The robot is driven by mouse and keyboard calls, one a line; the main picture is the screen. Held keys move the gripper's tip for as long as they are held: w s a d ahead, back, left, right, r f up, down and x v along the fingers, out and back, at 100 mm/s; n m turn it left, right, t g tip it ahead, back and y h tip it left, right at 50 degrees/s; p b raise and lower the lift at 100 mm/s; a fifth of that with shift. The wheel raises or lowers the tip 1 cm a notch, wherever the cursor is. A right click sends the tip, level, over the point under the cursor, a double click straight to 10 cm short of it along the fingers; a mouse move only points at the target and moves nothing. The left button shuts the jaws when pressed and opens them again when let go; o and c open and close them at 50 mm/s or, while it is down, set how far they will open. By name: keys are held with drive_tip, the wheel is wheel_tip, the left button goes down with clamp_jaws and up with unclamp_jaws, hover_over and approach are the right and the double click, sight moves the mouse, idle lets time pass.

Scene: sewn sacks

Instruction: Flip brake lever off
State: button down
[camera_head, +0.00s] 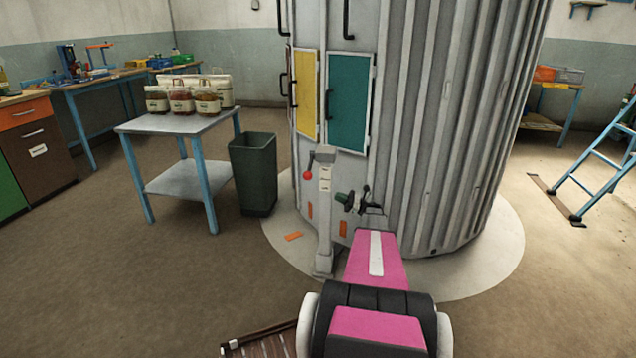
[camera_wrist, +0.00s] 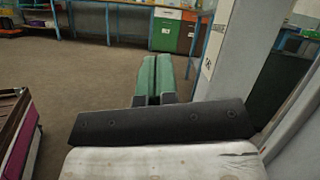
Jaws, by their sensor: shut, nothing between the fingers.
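The brake lever, a short arm with a red ball knob (camera_head: 308,174), sticks out on the left side of a grey post (camera_head: 325,205) in front of the corrugated silo. White labels are on the post. My gripper (camera_head: 342,197) is just right of the post at about mid-height, below the knob's level, with green fingertips pointing left. In the wrist view the green fingers (camera_wrist: 154,72) are together with nothing between them. A pale upright with a label (camera_wrist: 209,70), which looks like the post, stands close to their right. I cannot make out the red knob in the wrist view.
The silo (camera_head: 420,140) rises behind the post, with yellow (camera_head: 306,95) and teal (camera_head: 348,100) panels. A blue stepladder (camera_head: 605,155) is far right. Open floor lies at front left.

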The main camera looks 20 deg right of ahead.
sight(310, 165)
drive_tip(key=s+r+x, duration=0.1)
drive_tip(key=r+x, duration=0.1)
drive_tip(key=x, duration=1.1)
drive_tip(key=shift+s+d+r, duration=0.15)
drive_tip(key=shift+d+r, duration=0.15)
drive_tip(key=shift+d, duration=0.05)
